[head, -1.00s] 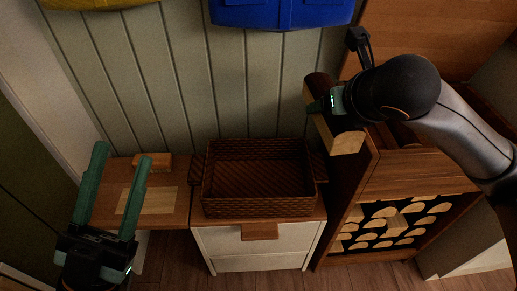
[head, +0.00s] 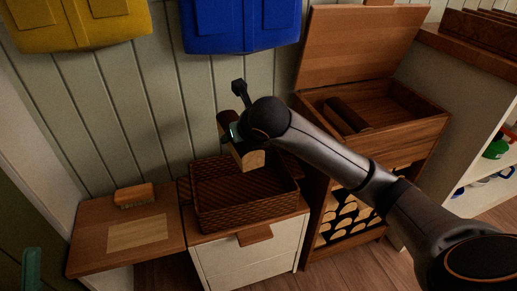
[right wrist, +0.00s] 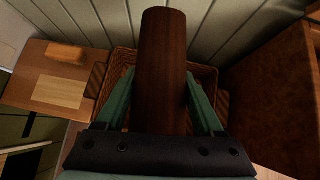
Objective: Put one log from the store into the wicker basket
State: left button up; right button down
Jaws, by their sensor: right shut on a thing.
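The wicker basket (head: 205,212) stands on a small white cabinet with a wooden top, and it looks empty where I can see in. My right gripper (head: 235,134) is shut on a log (head: 250,158) and holds it above the basket. In the right wrist view the dark, bark-covered log (right wrist: 162,70) lies between the green fingers, with the basket (right wrist: 122,62) below and behind it. The log store (head: 375,140) stands to the right with its lid up, and another log (head: 347,114) lies inside. Only a fingertip of my left gripper (head: 31,270) shows at the lower left edge.
A wooden side shelf (head: 90,250) with a brush (head: 134,195) adjoins the cabinet on the left. Yellow (head: 80,25) and blue (head: 240,22) bins hang on the wall above. A white shelf unit (head: 480,165) stands at the far right.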

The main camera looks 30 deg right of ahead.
pick_arm(q)
jog(key=shift+a+r, duration=0.15)
jog(key=shift+r, duration=0.1)
pick_arm(e)
jog(key=w+d+f+m+h, duration=0.1)
jog(key=d+f, duration=0.7)
jog(key=shift+w+f, duration=0.15)
jog(key=shift+a, duration=0.1)
pick_arm(q)
notch_tip(320, 180, down, 8)
jog(key=b, duration=0.6)
jog(key=shift+w+d+r, duration=0.15)
jog(key=shift+d+r, duration=0.05)
jog(key=shift+d, duration=0.25)
pick_arm(e)
jog(key=shift+f, duration=5.6)
pick_arm(q)
jog(key=shift+m, duration=0.3)
pick_arm(e)
jog(key=shift+f, duration=0.25)
